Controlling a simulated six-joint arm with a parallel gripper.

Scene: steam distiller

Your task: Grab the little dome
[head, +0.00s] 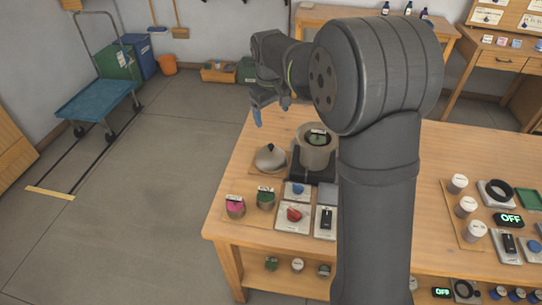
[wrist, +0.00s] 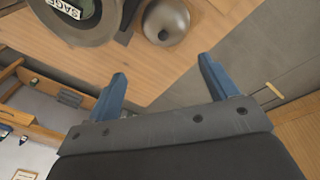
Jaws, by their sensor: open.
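The little dome (head: 270,157) is a grey metal lid with a dark knob on top. It rests on a wooden board near the left edge of the workbench, beside the pot. My gripper (head: 271,113) has blue fingers and is open and empty. It hangs above and behind the dome in the head view, clear of it. In the wrist view my gripper (wrist: 162,68) has bare table between and beyond its fingers.
A grey pot (head: 316,157) with a sage-labelled item in its top stands just right of the dome. Two labelled jars (head: 235,207) and several control panels (head: 294,217) sit in front. Open floor (head: 150,200) lies left of the bench (head: 225,180).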

